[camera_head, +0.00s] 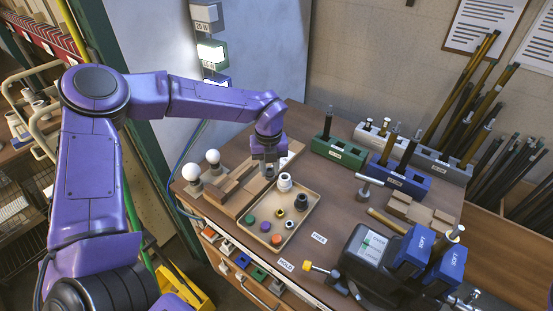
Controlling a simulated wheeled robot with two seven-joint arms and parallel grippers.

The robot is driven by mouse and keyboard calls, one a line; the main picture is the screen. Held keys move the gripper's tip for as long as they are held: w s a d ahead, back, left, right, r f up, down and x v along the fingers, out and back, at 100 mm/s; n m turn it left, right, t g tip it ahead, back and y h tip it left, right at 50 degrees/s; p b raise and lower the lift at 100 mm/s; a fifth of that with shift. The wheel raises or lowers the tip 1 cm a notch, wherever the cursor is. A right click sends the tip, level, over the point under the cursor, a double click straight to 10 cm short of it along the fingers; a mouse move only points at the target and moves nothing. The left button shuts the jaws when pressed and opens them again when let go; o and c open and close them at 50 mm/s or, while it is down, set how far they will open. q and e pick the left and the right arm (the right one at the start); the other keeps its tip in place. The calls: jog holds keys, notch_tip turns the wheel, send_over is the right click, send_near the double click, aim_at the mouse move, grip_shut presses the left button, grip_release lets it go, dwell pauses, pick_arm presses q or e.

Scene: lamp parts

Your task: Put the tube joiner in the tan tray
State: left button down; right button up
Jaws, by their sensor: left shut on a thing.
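The tan tray (303,222) lies on the bench with small round parts in it: a green, a purple and an orange disc, a brass ring, a dark ring and a white stepped piece (285,182) at its far end. My left gripper (269,168) points down just beyond the tray's far end, beside the white piece. It is shut on a small part that its fingers mostly hide; I cannot tell whether this is the tube joiner. A grey T-shaped metal piece (368,187) stands on the bench right of the tray. My right gripper is not in view.
Wooden blocks (232,190) and two white bulbs (213,157) are left of the tray. Green (340,152), blue (400,180) and grey holders stand behind right. A dark device with blue boxes (412,250) fills the front right. Bench right of the tray is partly clear.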

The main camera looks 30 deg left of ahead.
pick_arm(q)
jog(key=shift+s+f+b, duration=0.3)
jog(key=shift+f+b, duration=0.15)
notch_tip(320, 180, down, 9)
jog(key=b, duration=0.6)
jog(key=shift+r+b, duration=0.2)
jog(key=shift+b, duration=0.1)
jog(key=shift+w+f+b, duration=0.1)
jog(key=shift+f+b, duration=0.3)
jog(key=shift+f, duration=0.25)
jog(key=shift+r, duration=0.1)
jog(key=shift+w, duration=0.1)
jog(key=shift+f, duration=0.2)
jog(key=c, duration=0.8)
grip_release()
